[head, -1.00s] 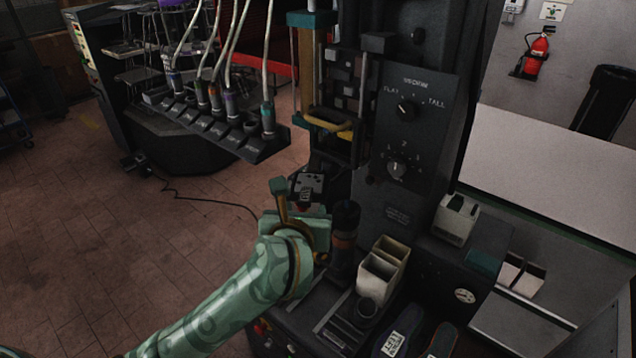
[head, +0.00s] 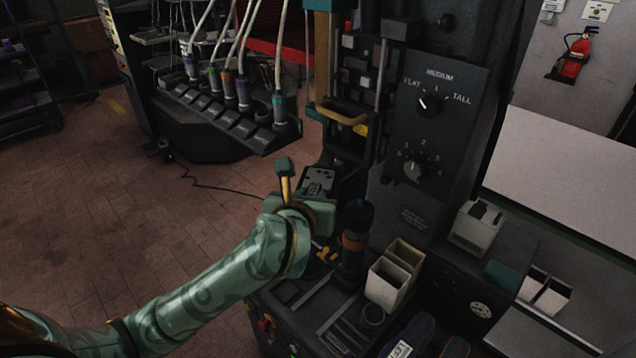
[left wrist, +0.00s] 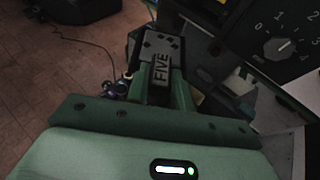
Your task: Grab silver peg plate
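The silver peg plate (head: 318,180), a grey block with small dark holes, sits at the foot of the press, just beyond my left gripper (head: 308,203). In the left wrist view the plate (left wrist: 160,46) lies straight ahead, with a dark tag (left wrist: 161,68) reading FIVE on its near side. The green fingers of my left gripper (left wrist: 161,88) point at it, one on each side of the tag. Whether they touch it cannot be told. In the head view my wrist hides the fingertips. My right gripper is not in view.
A dark bottle-like cylinder (head: 355,238) stands close to the right of my left gripper. The press panel (head: 436,135) with knobs rises behind. A rack of corded tools (head: 230,118) is at the back left; open floor lies left.

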